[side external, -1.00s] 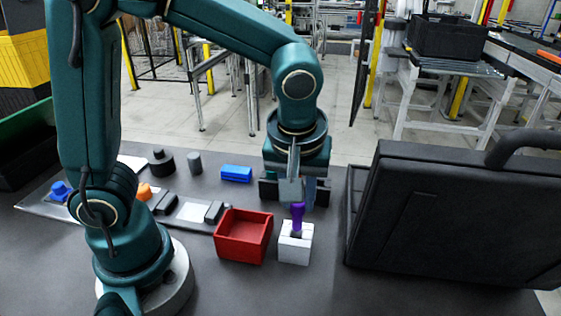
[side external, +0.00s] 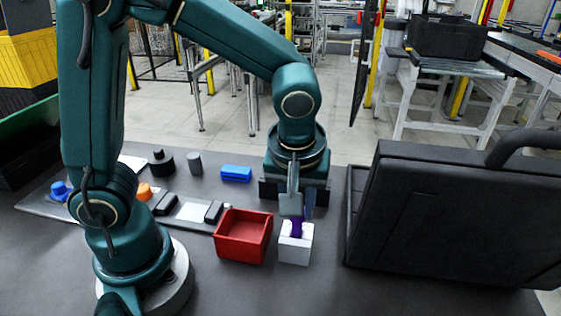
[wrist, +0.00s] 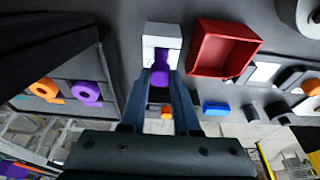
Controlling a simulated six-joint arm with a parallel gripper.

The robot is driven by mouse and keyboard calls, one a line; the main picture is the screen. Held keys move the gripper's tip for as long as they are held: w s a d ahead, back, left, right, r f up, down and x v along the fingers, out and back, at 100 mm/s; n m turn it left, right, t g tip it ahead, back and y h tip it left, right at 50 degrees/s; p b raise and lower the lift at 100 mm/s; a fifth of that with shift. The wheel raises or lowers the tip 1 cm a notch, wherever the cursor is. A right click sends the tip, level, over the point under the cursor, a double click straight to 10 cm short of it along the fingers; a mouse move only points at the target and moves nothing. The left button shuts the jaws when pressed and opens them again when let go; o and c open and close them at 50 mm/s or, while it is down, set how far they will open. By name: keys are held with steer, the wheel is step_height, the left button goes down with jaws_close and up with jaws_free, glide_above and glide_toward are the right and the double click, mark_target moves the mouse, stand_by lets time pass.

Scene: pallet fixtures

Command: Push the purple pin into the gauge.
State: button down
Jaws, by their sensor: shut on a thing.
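The purple pin (side external: 296,229) stands roughly upright at the top of the white gauge (side external: 295,250), its lower end hidden inside. My gripper (side external: 297,212) points down over the gauge, its fingers shut on the upper part of the pin and hiding much of it. In the wrist view the pin (wrist: 160,76) shows between the fingertips, against the white gauge (wrist: 162,33). How deep the pin sits in the gauge I cannot tell.
An open red box (side external: 243,238) stands just left of the gauge. A large black case (side external: 450,220) stands to the right. A blue block (side external: 236,173), a grey cylinder (side external: 194,162) and a flat tray with several parts lie behind and left. The table in front is clear.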

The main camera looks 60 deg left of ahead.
steer(key=shift+f, duration=0.25)
stand_by(0.3)
steer(key=c, duration=0.6)
jaws_free()
steer(key=shift+o, duration=0.2)
steer(key=o, duration=0.4)
steer(key=shift+r, duration=0.1)
steer(key=shift+r, duration=4.45)
